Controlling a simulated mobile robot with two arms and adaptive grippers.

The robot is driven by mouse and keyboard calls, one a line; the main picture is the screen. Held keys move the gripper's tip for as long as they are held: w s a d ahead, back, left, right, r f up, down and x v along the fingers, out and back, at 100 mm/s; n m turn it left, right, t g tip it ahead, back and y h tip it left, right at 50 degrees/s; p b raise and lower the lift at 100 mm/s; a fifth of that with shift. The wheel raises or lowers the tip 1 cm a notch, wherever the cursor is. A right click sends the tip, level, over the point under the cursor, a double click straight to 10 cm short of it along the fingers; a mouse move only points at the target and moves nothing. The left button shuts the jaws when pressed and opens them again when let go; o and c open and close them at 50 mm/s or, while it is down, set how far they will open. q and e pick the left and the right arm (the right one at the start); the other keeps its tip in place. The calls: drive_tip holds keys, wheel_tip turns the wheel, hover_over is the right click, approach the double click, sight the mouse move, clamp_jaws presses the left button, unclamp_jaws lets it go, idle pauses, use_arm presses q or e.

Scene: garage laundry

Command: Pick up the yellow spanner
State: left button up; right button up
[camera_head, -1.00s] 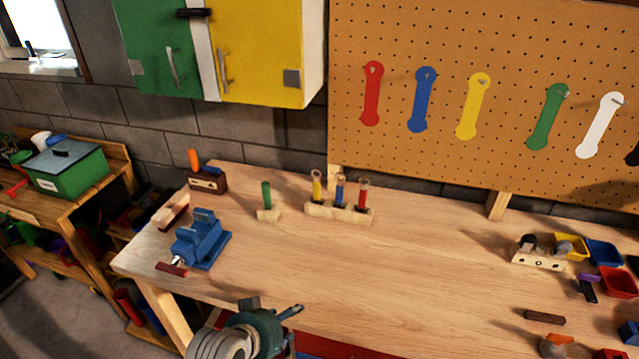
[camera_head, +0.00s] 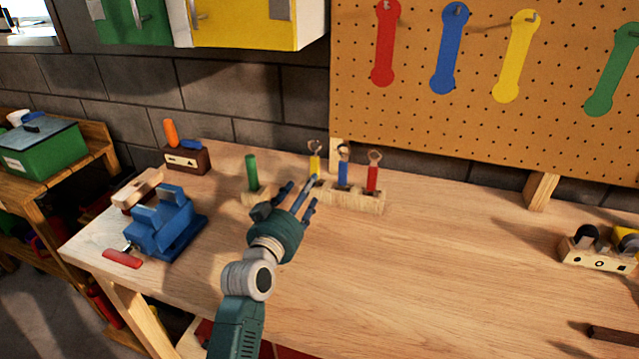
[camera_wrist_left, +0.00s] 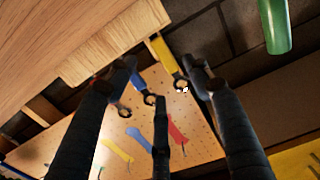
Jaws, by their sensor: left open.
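The yellow spanner (camera_head: 315,163) stands upright in the wooden holder block (camera_head: 357,200) on the workbench, its ring end up. A blue spanner (camera_head: 343,172) and a red spanner (camera_head: 373,176) stand to its right. My left gripper (camera_head: 299,196) is open and empty, with its fingers spread just in front of the yellow spanner; part of the spanner's lower end is hidden. In the left wrist view the yellow spanner (camera_wrist_left: 167,58) shows between the finger tips of my left gripper (camera_wrist_left: 148,82), and I cannot tell whether they touch. My right gripper is out of view.
A green-handled tool (camera_head: 252,172) stands in a small block left of my gripper. A blue vise (camera_head: 166,225) is at the bench's left. The pegboard (camera_head: 560,120) behind holds coloured spanner shapes. The bench's middle right is clear.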

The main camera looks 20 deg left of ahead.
sight(316, 166)
use_arm(q)
drive_tip(key=w, duration=0.3)
drive_tip(key=w+r, duration=0.1)
drive_tip(key=w, duration=0.1)
drive_tip(key=shift+p, duration=0.3)
drive_tip(key=shift+w, duration=0.25)
drive_tip(key=w, duration=0.2)
drive_tip(key=w+p, duration=0.1)
drive_tip(key=w, duration=0.1)
drive_tip(key=shift+w+d+r, duration=0.15)
drive_tip(key=shift+w+r, duration=0.05)
drive_tip(key=shift+w, duration=0.45)
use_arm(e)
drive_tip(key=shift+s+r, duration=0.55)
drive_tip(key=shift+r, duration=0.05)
use_arm(q)
drive_tip(key=shift+s, duration=0.1)
clamp_jaws()
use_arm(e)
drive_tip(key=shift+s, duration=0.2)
